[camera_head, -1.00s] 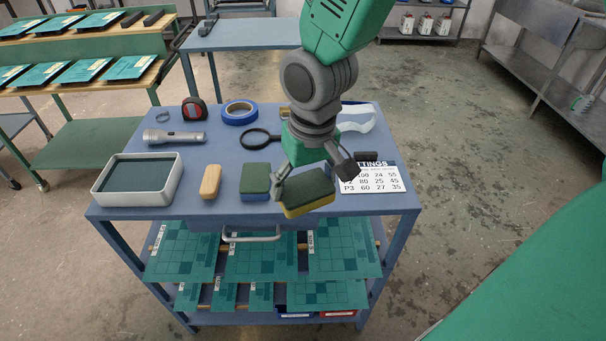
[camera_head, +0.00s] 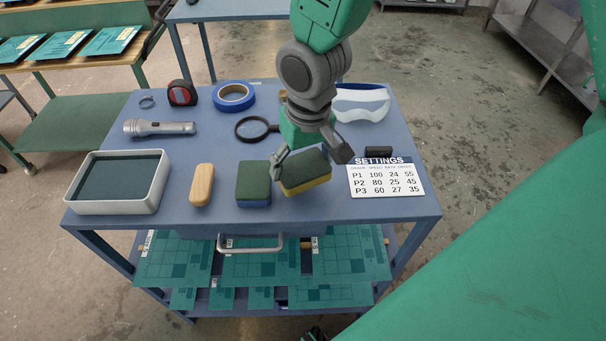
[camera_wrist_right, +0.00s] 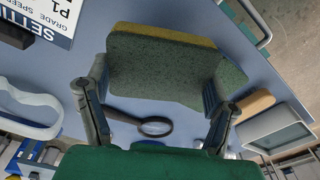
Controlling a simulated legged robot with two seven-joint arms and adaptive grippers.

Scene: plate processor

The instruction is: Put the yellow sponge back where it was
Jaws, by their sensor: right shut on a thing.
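The yellow sponge (camera_head: 306,174), with a dark green top layer and a yellow lower layer, is between the fingers of my right gripper (camera_head: 310,160). The gripper is shut on it. The sponge sits slightly turned, just right of the blue sponge (camera_head: 254,184), which has a green top and lies on the table. I cannot tell whether the yellow sponge touches the table. In the right wrist view the yellow sponge (camera_wrist_right: 160,68) fills the space between the fingers, and the blue sponge (camera_wrist_right: 228,80) shows behind its right end. My left gripper is not in view.
On the blue table (camera_head: 300,222) are a grey tray (camera_head: 77,190), a wooden block (camera_head: 202,185), a flashlight (camera_head: 160,128), a magnifier (camera_head: 252,127), blue tape (camera_head: 234,96), a tape measure (camera_head: 182,93), white goggles (camera_head: 362,105) and a settings sign (camera_head: 386,178). Bare tabletop lies in front of the sponges.

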